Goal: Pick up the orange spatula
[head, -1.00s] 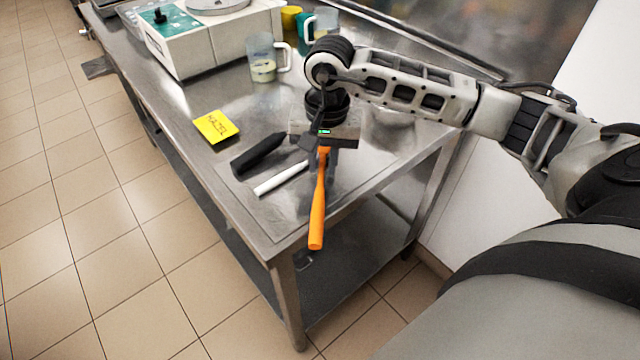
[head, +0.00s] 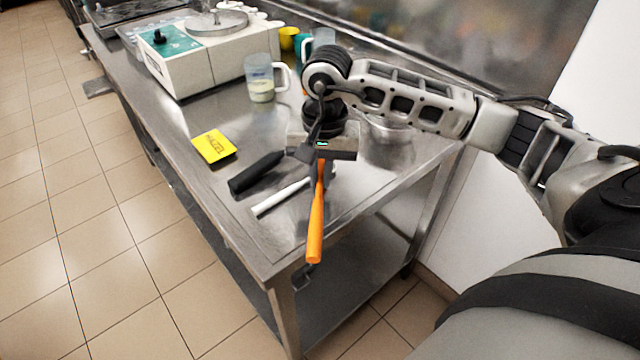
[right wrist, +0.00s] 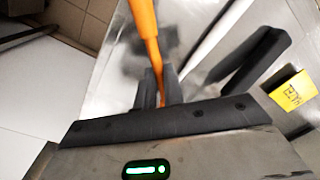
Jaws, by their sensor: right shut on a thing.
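The orange spatula (head: 316,228) is in the middle of the head view, its handle pointing toward me past the near corner of the steel table. My right gripper (head: 320,168) is shut on it near the handle's far end. In the right wrist view the orange handle (right wrist: 146,30) runs down between the two dark fingers (right wrist: 158,88). The rest of the spatula is hidden by the gripper. Its shadow or reflection shows on the steel beneath, and I cannot tell how high it is. My left gripper is not in view.
A white-handled tool (head: 280,197) and a black-handled tool (head: 256,172) lie just left of the gripper. A yellow label (head: 214,146), a clear jug (head: 260,80) and a white machine (head: 205,58) stand farther back. A steel bowl (head: 388,135) is behind the gripper.

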